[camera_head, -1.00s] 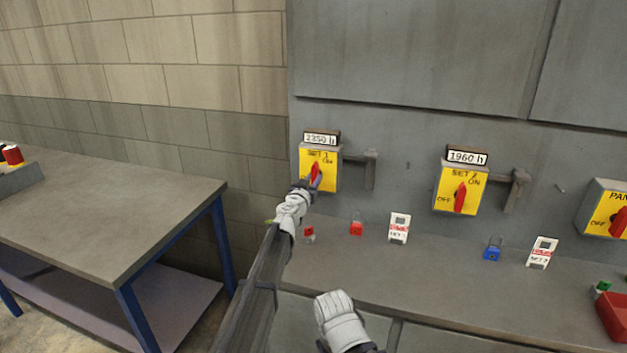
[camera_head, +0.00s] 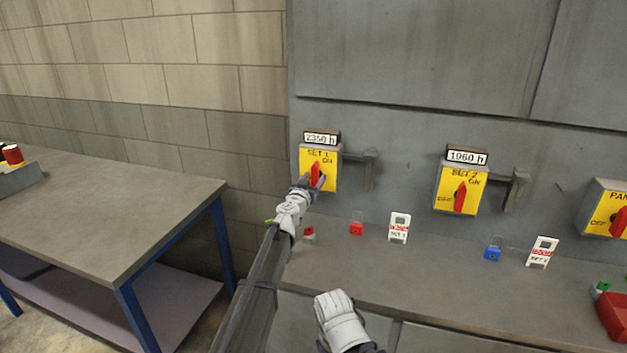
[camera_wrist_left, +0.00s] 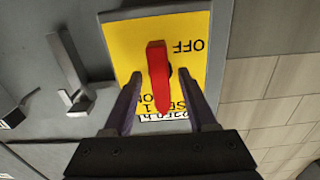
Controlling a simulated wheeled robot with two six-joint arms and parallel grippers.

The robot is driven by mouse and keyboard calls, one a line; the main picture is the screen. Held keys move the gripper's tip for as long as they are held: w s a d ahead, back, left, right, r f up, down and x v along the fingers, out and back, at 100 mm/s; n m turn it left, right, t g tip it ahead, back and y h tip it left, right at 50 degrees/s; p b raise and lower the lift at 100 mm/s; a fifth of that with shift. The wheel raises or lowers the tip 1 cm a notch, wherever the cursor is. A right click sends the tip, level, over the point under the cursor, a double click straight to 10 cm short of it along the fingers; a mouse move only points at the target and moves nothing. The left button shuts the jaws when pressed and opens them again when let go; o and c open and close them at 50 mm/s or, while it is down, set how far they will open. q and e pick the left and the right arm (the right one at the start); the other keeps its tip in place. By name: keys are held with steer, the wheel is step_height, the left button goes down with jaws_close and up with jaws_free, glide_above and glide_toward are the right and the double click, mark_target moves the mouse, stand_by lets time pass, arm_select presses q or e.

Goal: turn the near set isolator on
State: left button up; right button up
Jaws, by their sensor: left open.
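The SET 1 isolator (camera_head: 332,183) is a yellow box with a red handle (camera_head: 316,174), on the grey panel at the left. In the left wrist view the same red handle (camera_wrist_left: 159,75) shows upside down, with its tapered end near the ON lettering and OFF to one side. It stands close to upright in the head view. My left gripper (camera_head: 314,181) is at the box front. In the left wrist view its two fingers (camera_wrist_left: 162,100) are apart on either side of the handle; I cannot tell if either touches it.
The SET 2 isolator (camera_head: 448,203) and a third yellow box (camera_head: 597,221) are farther right. Red padlocks (camera_head: 356,229), a blue padlock (camera_head: 492,254), white tags (camera_head: 399,227) and a red bin (camera_head: 612,315) lie on the ledge. A blue-legged table (camera_head: 120,205) stands left.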

arm_select(q)
steer(key=v, duration=0.7)
steer(key=shift+s, duration=0.35)
steer(key=shift+a, duration=0.1)
steer(key=s+f+m+g+h, duration=0.1)
steer(key=s+f+g, duration=0.5)
steer(key=s, duration=0.4)
steer(key=s+f+m+g, duration=0.1)
steer(key=s+f+g, duration=0.3)
steer(key=s+f, duration=0.5)
steer(key=s+a+f+n+g+y, duration=0.3)
steer(key=s+a, duration=0.4)
steer(key=s, duration=0.3)
steer(key=s+a+f+n+g+y, duration=0.35)
steer(key=s+a, duration=0.35)
steer(key=s, duration=0.3)
steer(key=s+d+m+g+y, duration=0.1)
steer(key=s+d+m, duration=0.3)
steer(key=d, duration=0.6)
steer(key=shift+s+d+f, duration=0.15)
steer(key=shift+s+d, duration=0.1)
steer(key=shift+s, duration=0.3)
